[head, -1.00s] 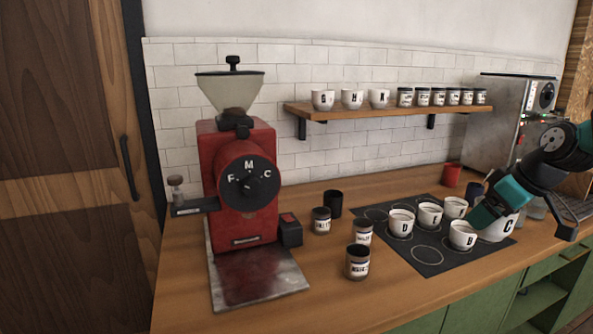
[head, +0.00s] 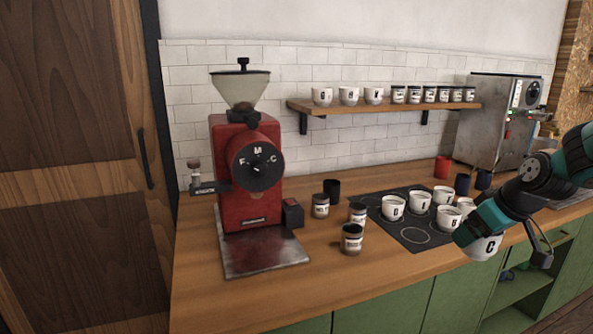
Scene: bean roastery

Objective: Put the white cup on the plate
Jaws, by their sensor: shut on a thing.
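My gripper (head: 474,228) is at the right of the head view, shut on a white cup marked C (head: 485,248). The cup is held near the counter's front edge, in front of the dark mat, and my gripper hides its upper part. Several other white lettered cups stand on the mat, among them a cup marked D (head: 393,208) and a cup marked B (head: 447,219). I cannot make out a plate for certain; the dark mat (head: 413,245) has pale circles drawn on it.
A red grinder (head: 240,180) stands on a metal slab at the left. Several labelled jars, one of them at the front (head: 352,239), stand between it and the mat. A wall shelf (head: 380,105) holds cups and jars. A steel machine (head: 490,130) stands at the back right. The front left counter is clear.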

